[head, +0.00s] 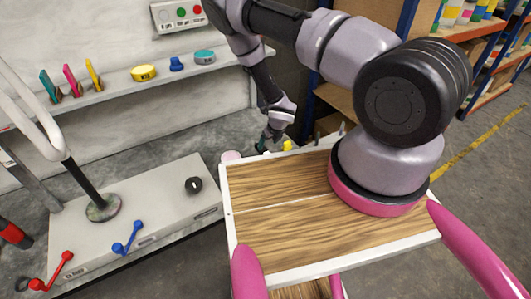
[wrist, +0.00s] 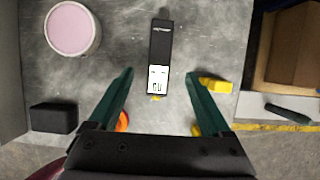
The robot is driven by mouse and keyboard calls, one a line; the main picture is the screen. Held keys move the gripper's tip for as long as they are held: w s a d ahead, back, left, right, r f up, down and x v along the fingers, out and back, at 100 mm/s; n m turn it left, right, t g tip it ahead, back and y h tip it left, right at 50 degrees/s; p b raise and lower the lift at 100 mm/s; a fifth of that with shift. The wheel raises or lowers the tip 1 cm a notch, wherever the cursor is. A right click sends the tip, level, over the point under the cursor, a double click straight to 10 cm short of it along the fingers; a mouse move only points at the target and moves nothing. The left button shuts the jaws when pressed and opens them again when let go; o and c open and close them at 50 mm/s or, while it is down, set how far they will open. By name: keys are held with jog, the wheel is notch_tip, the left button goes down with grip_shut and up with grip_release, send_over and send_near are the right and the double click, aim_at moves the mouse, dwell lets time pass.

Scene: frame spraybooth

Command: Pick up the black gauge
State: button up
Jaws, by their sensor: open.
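The black gauge (wrist: 161,42) shows in the wrist view as a long, flat black body with a white face at its lower end. It lies on a grey, worn surface. My gripper (wrist: 156,74) is open, with its two green fingers apart and nothing between them. In the picture the fingertips lie to either side of the gauge's white end; the height gap cannot be told. In the head view my gripper (head: 273,138) is small and far off, and I cannot make out the gauge there.
In the wrist view, a round pink-topped tub (wrist: 72,28), a black block (wrist: 54,118), a yellow piece (wrist: 214,86) and a partly hidden orange piece (wrist: 123,120) lie around the gauge. A cardboard box (wrist: 296,42) stands right. A shelf (head: 125,90) runs along the wall.

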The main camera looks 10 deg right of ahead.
aim_at(265, 150)
jog(key=x, duration=0.7)
jog(key=shift+w+a+f, duration=0.1)
jog(key=shift+w+f, duration=0.1)
grip_shut()
